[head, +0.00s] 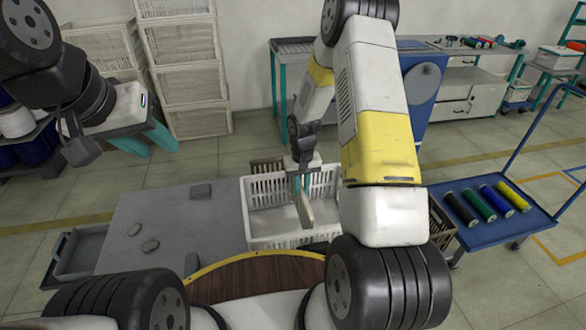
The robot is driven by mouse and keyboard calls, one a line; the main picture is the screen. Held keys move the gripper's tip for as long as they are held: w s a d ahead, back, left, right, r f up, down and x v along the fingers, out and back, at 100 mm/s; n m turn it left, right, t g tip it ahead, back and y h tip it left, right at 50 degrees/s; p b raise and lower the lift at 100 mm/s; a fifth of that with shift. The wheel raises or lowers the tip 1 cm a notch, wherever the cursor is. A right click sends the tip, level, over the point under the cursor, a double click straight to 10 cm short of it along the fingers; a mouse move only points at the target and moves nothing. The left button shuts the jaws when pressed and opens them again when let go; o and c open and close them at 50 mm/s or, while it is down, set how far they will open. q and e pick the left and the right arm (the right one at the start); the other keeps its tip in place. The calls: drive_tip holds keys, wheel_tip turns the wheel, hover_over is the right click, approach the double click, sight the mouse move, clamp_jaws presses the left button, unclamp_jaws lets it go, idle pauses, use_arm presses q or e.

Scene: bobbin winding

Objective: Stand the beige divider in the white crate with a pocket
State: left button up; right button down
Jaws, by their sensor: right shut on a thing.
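The white crate (262,228) with slotted walls stands at the centre, beside the right edge of the grey table top. My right gripper (303,186) reaches down into it with teal fingers, shut on the beige divider (306,212). The divider is a thin pale plate, roughly upright and inside the crate's walls. Whether its lower edge touches the floor or sits in a pocket I cannot tell. My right arm hides part of the crate's right side. My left gripper (144,142) is at the upper left, far from the crate, with its teal fingers apart and empty.
A blue cart (500,228) with several coloured spools stands right.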

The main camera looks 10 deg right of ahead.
sight(301, 202)
drive_tip(key=shift+f, duration=2.5)
drive_tip(key=shift+f, duration=1.05)
drive_tip(key=c, duration=1.3)
unclamp_jaws()
drive_tip(key=shift+r, duration=0.15)
wheel_tip(301, 202, up, 8)
drive_tip(key=shift+f, duration=0.2)
